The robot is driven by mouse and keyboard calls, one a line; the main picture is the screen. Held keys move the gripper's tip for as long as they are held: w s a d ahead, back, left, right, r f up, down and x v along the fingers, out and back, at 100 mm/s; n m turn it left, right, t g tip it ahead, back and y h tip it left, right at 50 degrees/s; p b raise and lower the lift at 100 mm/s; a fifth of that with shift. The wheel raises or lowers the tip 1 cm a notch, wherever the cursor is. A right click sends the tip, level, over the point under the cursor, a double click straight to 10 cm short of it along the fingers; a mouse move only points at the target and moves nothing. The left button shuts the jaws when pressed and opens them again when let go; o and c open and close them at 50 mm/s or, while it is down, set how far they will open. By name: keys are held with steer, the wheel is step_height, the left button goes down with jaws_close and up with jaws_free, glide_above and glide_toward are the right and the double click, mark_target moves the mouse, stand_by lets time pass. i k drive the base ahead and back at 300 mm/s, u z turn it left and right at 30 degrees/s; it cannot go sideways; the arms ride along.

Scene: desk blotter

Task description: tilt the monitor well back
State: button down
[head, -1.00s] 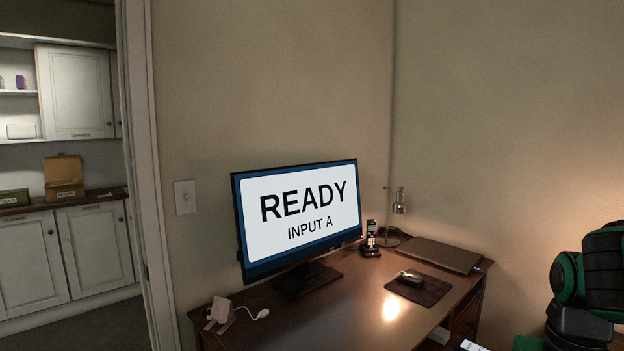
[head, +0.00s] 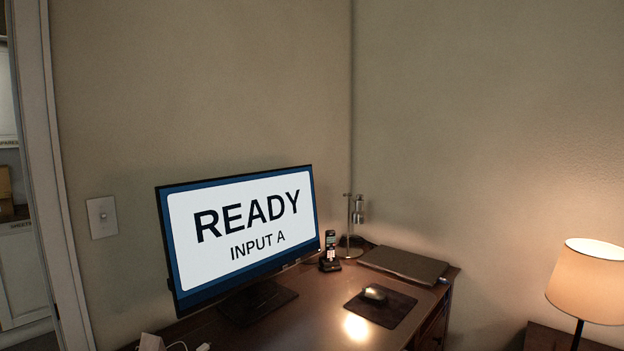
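The monitor (head: 240,232) stands on the wooden desk in the head view, left of the middle. Its lit screen reads "READY INPUT A". The screen looks close to upright on its dark stand base (head: 258,302). No part of my gripper shows in the head view, so its position relative to the monitor and its opening cannot be seen.
The desk (head: 335,322) also holds a mouse (head: 374,293) on a dark mat (head: 390,311), a cordless phone (head: 330,252), a small metal lamp (head: 357,218) and a closed laptop (head: 403,265). A shaded lamp (head: 590,280) stands at right. A wall is behind the monitor.

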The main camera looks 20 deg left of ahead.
mark_target(222, 237)
steer(key=z, duration=1.55)
steer(key=k, duration=1.35)
steer(key=u, duration=2.5)
steer(key=i, duration=1)
steer(key=z, duration=0.05)
